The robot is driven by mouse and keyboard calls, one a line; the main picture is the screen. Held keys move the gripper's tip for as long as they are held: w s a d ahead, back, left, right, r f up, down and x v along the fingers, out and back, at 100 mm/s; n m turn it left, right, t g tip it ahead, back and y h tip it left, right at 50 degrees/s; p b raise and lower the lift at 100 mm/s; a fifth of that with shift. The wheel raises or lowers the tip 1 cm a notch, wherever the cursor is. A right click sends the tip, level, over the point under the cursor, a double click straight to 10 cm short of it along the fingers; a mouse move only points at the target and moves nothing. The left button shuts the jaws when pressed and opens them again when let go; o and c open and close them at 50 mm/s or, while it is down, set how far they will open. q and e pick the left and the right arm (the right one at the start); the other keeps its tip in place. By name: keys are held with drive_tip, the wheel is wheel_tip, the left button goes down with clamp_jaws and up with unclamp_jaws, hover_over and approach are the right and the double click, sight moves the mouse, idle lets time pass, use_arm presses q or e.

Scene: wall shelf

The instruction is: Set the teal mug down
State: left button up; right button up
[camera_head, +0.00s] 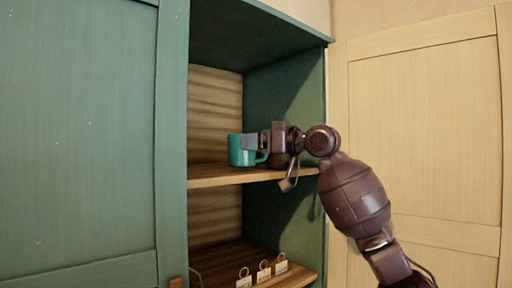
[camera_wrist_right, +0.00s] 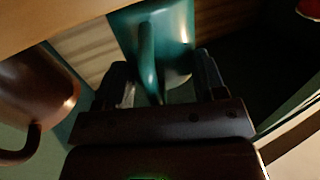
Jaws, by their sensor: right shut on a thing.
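The teal mug (camera_head: 235,151) is upright in the open green cabinet, at the level of the middle wooden shelf (camera_head: 225,178). Whether its base touches the board I cannot tell. My right gripper (camera_head: 258,142) reaches in from the right and is shut on the mug at its handle side. In the right wrist view the teal mug (camera_wrist_right: 177,35) fills the top middle, its handle between the two fingers of my right gripper (camera_wrist_right: 163,88). My left gripper is not in view.
The green side wall (camera_head: 285,100) stands close behind my right wrist. A closed green door (camera_head: 75,140) covers the left. Several small tagged hooks (camera_head: 263,272) line the lower shelf.

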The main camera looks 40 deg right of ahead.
drive_tip(key=shift+f, duration=0.6)
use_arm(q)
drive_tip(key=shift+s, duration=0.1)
use_arm(e)
drive_tip(key=shift+f, duration=0.1)
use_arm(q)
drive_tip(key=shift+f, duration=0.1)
use_arm(e)
drive_tip(key=o, duration=1.1)
drive_tip(key=shift+s+d, duration=0.15)
drive_tip(key=shift+s, duration=0.1)
use_arm(q)
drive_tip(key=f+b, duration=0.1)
drive_tip(key=b, duration=0.1)
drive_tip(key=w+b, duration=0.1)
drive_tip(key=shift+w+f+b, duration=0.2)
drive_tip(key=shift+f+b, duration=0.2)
use_arm(e)
drive_tip(key=v, duration=1.1)
drive_tip(key=shift+s+d, duration=0.1)
drive_tip(key=shift+s, duration=0.15)
